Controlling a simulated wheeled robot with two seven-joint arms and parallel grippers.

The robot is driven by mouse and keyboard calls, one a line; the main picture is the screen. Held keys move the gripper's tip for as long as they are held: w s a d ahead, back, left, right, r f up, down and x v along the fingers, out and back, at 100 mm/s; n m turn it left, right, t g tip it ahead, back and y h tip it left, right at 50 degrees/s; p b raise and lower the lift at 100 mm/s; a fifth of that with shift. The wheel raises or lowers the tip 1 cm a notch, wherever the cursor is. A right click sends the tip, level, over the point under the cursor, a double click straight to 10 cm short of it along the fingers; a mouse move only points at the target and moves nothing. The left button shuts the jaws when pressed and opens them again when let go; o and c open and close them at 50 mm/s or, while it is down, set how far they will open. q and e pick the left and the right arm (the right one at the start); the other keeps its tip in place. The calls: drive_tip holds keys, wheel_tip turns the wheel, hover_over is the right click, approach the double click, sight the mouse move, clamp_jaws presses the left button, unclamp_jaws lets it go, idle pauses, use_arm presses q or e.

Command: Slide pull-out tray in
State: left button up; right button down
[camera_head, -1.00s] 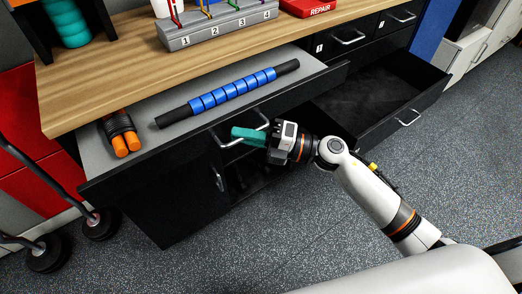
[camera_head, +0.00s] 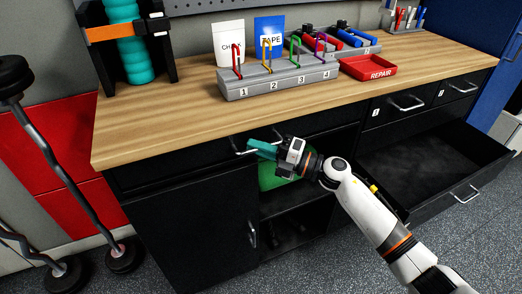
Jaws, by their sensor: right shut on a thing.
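The pull-out tray (camera_head: 180,171) is in under the wooden worktop, and its black front sits close below the worktop edge. Its grey surface and the things lying on it are hidden. The silver tray handle (camera_head: 240,149) is on the front. My right gripper (camera_head: 262,148) has teal fingers and is shut on the handle, partly covering it. My left gripper is not in view.
An open, empty black drawer (camera_head: 425,170) juts out at the right. A green thing (camera_head: 270,175) sits in the open compartment below the tray. The worktop (camera_head: 180,110) holds a numbered grey rack (camera_head: 280,84) and a red REPAIR tray (camera_head: 368,68). Barbells (camera_head: 60,175) stand at the left.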

drive_tip(key=shift+w+d+r, duration=0.1)
drive_tip(key=shift+w+r, duration=0.05)
drive_tip(key=c, duration=1.7)
unclamp_jaws()
drive_tip(key=shift+o, duration=1)
drive_tip(key=shift+f, duration=0.2)
drive_tip(key=shift+d+f, duration=0.15)
drive_tip(key=shift+d, duration=0.1)
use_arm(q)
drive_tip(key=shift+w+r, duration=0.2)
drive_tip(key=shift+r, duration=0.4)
use_arm(e)
drive_tip(key=v, duration=1.1)
drive_tip(key=shift+s+r, duration=0.25)
drive_tip(key=shift+s, duration=0.05)
